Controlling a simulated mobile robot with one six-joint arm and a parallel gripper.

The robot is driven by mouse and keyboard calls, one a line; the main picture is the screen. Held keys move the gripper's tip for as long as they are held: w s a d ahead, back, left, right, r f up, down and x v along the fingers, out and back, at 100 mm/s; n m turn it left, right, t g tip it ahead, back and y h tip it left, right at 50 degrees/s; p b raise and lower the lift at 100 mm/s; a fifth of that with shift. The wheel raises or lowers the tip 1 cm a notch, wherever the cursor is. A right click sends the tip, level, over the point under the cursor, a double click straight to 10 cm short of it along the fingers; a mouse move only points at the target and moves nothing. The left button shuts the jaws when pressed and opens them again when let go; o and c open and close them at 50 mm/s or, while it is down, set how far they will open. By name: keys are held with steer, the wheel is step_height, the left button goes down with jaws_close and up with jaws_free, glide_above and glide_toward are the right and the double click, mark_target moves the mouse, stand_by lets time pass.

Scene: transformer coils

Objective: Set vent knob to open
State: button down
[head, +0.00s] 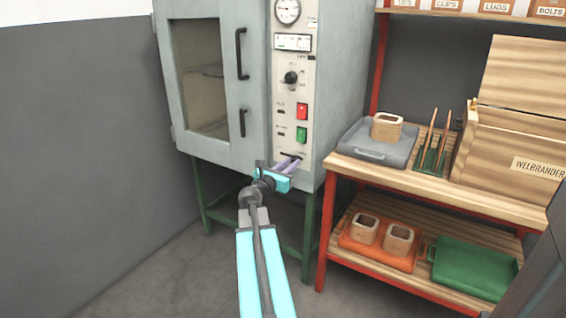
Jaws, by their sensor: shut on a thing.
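The grey oven cabinet (215,20) has a pale control panel (284,93) down its right side. My gripper (288,165) reaches up to the bottom of this panel, where the vent control sits. Its fingers are shut on the vent knob, which they mostly hide. A short dark mark shows just above the fingertips. The knob's setting cannot be read from here.
Above my gripper are a green switch (302,135), a red switch (302,112) and a black dial (291,77). The door handles (241,54) stick out to the left. A wooden bench (450,202) with trays and a box stands close on the right.

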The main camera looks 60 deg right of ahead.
steer(key=shift+s, duration=0.3)
steer(key=c, duration=1.6)
jaws_free()
steer(key=shift+a, duration=0.1)
steer(key=a+p, duration=0.1)
steer(key=a, duration=0.3)
steer(key=a+p, duration=0.2)
steer(key=a, duration=0.2)
steer(key=shift+w+a+r, duration=0.15)
steer(key=shift+a, duration=0.05)
steer(key=p, duration=0.2)
steer(key=shift+a+p, duration=0.25)
steer(key=shift+p, duration=0.1)
